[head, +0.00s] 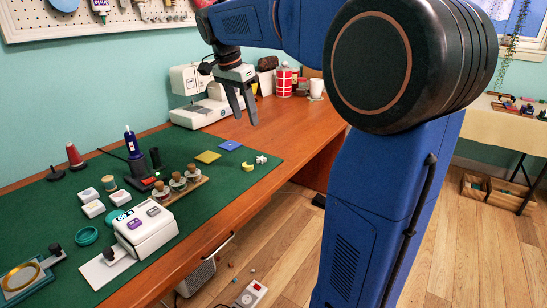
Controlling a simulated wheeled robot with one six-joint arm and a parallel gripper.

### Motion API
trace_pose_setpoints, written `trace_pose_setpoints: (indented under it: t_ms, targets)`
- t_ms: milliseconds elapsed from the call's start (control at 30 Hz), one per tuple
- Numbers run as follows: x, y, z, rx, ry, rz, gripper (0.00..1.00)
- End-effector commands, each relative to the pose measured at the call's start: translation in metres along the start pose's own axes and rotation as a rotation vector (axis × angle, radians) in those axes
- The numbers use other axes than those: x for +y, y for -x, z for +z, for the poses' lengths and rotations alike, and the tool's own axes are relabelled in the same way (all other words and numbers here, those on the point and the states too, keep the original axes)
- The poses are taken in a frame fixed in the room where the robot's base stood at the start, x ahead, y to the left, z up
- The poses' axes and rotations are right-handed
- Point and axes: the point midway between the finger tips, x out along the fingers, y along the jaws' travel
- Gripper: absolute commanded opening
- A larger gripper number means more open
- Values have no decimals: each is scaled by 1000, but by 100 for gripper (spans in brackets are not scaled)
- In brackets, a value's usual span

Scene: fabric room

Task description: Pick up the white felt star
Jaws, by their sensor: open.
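My gripper (246,119) hangs above the far part of the green mat (225,200), in front of the sewing machine, with its two fingers pointing down, apart and with nothing between them. A small white piece (261,159) lies near the mat's right edge, below and slightly right of my gripper. It is too small to tell whether it is the white felt star. A small yellow piece (248,166) lies just left of it. No clear star shape shows elsewhere on the table.
A white sewing machine (203,110) stands behind. The mat's right front is clear.

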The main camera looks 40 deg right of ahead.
Motion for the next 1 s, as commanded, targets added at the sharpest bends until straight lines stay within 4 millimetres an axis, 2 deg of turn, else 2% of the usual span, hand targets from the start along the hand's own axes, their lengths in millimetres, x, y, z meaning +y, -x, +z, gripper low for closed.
trace_pose_setpoints:
  t_ms: [133, 233, 700, 833, 1000]
  targets:
    - [-8, -1, -6, 5, -42, 11, 50]
    - [-8, -10, -6, 5, -47, 14, 50]
    - [-6, -92, -6, 4, -44, 16, 50]
    - [-6, -110, -7, 5, -44, 14, 50]
    - [-6, -121, -7, 5, -43, 12, 50]
